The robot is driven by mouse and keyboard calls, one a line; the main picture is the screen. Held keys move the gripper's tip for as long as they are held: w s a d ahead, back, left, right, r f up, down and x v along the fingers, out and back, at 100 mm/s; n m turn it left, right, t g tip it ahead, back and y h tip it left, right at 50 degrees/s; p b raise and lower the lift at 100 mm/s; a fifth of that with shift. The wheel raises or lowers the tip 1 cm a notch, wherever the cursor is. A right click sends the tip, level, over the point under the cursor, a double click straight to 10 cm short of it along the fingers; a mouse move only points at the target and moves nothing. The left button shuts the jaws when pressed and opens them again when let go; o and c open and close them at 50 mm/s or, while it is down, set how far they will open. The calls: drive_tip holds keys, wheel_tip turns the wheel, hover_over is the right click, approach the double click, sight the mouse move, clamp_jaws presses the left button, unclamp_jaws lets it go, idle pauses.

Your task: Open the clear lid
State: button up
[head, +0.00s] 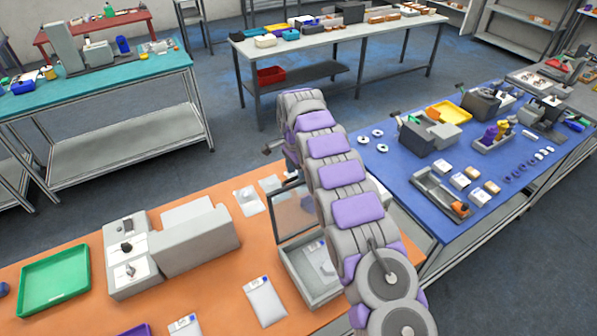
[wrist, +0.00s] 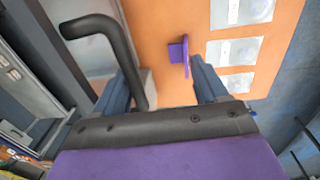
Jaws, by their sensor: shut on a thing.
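The clear lid (head: 293,215) has a dark frame and stands tilted up from the grey box (head: 318,293) on the orange table in the head view. My arm covers its right part. In the wrist view, a black bent handle (wrist: 97,24) runs down between my blue fingers, close against the left one. My gripper (wrist: 165,75) is shut on this handle, though a gap shows beside the right finger. My gripper is hidden behind my arm in the head view.
White cards (head: 264,300) lie around the box on the orange table (head: 75,310). A grey machine (head: 190,245) and a green tray (head: 55,280) stand to the left. A blue table (head: 400,175) with several parts is to the right.

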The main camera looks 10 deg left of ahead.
drive_tip(key=shift+o, duration=0.4)
drive_tip(key=shift+w+a+r, duration=0.2)
drive_tip(key=shift+w+r, duration=0.05)
drive_tip(key=shift+r, duration=0.05)
drive_tip(key=shift+r, duration=0.15)
drive_tip(key=shift+w+r, duration=0.1)
drive_tip(key=shift+r, duration=0.15)
wheel_tip(320, 180, up, 3)
drive_tip(key=shift+w+a+r, duration=0.1)
drive_tip(key=shift+w+a, duration=0.05)
drive_tip(key=shift+c, duration=0.5)
drive_tip(key=shift+r, duration=0.3)
drive_tip(key=shift+c, duration=0.6)
wheel_tip(320, 180, up, 12)
drive_tip(key=p, duration=1.2)
drive_tip(key=shift+w+a+r, duration=0.15)
drive_tip(key=shift+w+a, duration=0.1)
drive_tip(key=shift+a, duration=0.05)
drive_tip(key=shift+d, duration=0.1)
